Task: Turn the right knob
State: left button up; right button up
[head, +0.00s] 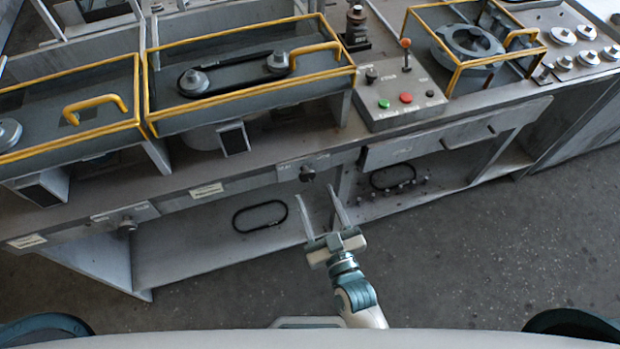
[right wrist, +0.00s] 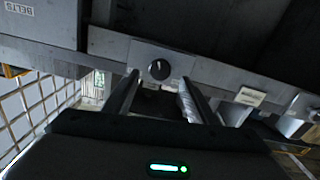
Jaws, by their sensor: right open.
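The right knob (head: 307,174) is a small dark round knob on a grey plate on the bench's front edge. It also shows in the right wrist view (right wrist: 159,69), facing me, with a light mark on its face. My right gripper (head: 319,193) is open and empty, its two fingers pointing up at the bench front just below the knob. In the right wrist view the knob appears between and beyond the fingertips (right wrist: 158,82); I see no contact. A second, left knob (head: 128,224) sits on another front plate. My left gripper is not in view.
A control box (head: 400,98) with green and red buttons stands on the bench above. Yellow-railed housings (head: 250,85) line the bench top. A lower shelf (head: 190,250) holds a black belt (head: 260,215). The floor in front is clear.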

aim_at(308, 178)
jog(key=shift+p+x, duration=0.55)
jog(key=shift+x, duration=2.25)
jog(key=c, duration=1.1)
